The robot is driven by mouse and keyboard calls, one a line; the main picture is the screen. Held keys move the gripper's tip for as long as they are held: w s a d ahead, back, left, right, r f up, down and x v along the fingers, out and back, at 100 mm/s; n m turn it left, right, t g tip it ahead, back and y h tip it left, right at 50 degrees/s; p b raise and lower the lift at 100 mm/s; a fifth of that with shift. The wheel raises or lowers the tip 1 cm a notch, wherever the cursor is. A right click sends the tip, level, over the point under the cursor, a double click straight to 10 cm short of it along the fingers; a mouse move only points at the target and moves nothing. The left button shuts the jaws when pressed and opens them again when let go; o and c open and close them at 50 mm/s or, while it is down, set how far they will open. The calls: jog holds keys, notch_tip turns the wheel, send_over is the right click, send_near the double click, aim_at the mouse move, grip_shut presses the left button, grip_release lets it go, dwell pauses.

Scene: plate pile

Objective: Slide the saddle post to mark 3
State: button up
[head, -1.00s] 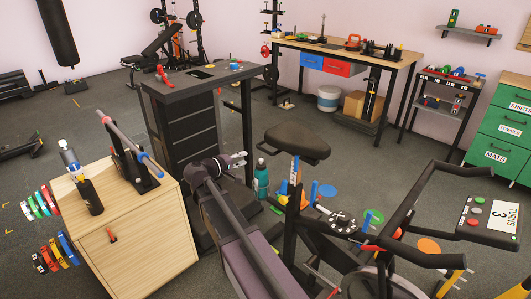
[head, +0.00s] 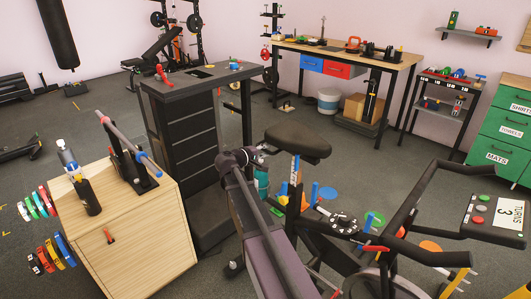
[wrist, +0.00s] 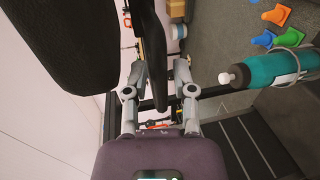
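The black saddle (head: 298,139) tops the exercise bike in the head view. Its post (head: 294,172), with a pale marked strip, runs down below it; the mark numbers are too small to read. My gripper (head: 265,149) is just left of the saddle, its fingers small and hard to make out there. In the wrist view the gripper (wrist: 160,90) has its two grey fingers apart. A dark narrow bar (wrist: 160,65) shows between them; I cannot tell whether it is part of the saddle post or whether they touch it. The saddle (wrist: 70,45) fills the upper left of that view.
The handlebars and the console (head: 497,213) reading "TURNS 3" are at right. The wooden cabinet (head: 145,235) and black tool stand (head: 188,135) are at left.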

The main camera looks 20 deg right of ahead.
jog(key=shift+d, duration=0.15)
grip_shut()
jog(key=shift+f, duration=0.1)
jog(key=shift+f+b, duration=0.9)
jog(key=shift+b, duration=0.1)
